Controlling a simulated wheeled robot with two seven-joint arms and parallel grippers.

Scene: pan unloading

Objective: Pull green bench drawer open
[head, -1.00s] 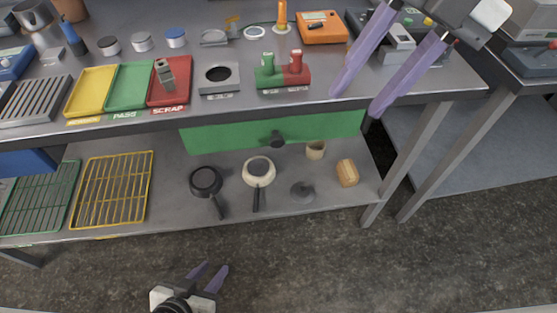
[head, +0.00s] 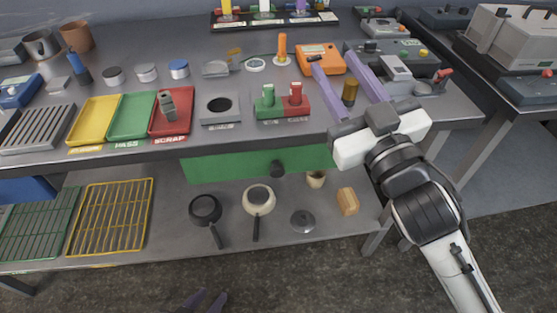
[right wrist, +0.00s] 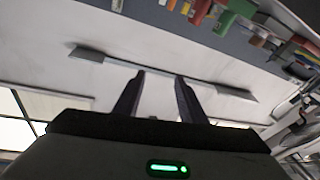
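The bench top (head: 270,134) holds yellow, green and red trays, a red and green fixture (head: 282,103) and an orange meter (head: 320,59). The lower shelf (head: 175,223) holds two pans, a lid and a wooden block. The floor in front is clear.

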